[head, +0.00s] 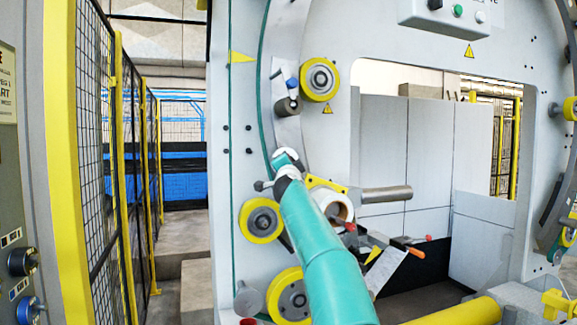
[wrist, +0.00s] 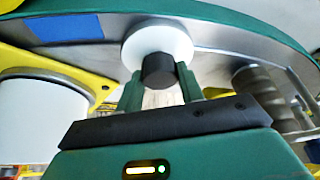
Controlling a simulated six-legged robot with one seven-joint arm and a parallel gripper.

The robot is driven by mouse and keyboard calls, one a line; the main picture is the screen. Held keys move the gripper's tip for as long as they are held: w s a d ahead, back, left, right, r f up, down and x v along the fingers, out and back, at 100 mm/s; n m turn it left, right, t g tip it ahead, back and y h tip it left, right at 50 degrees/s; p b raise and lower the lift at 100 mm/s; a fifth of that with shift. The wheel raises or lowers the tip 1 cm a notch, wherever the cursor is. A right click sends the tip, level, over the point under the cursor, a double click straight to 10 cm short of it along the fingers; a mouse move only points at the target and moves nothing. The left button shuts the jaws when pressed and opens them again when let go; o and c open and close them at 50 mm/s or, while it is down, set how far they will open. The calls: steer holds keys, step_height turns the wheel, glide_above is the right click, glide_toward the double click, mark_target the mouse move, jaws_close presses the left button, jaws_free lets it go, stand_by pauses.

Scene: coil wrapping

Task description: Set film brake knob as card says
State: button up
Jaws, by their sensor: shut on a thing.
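In the wrist view a dark knob (wrist: 158,70) stands on a round white disc (wrist: 157,42) at the curved green and grey ring. My gripper (wrist: 160,88) has its two green fingers on either side of this knob and is shut on it. No pointer or scale marks on the knob or disc can be made out. In the head view my teal arm reaches up to the ring's lower left, and the arm end covers the knob there. A pale sign (head: 7,85) with partly cut-off text hangs at the left edge; I cannot tell whether it is the card.
A white roll (wrist: 40,120) sits close at the left of my gripper, by a yellow bracket (wrist: 50,70). Yellow rollers (head: 319,79) (head: 261,220) line the ring. A panel with dark knobs (head: 22,262) and a mesh fence (head: 110,150) stand left.

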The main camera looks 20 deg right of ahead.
steer(key=shift+a, duration=0.1)
steer(key=o, duration=1)
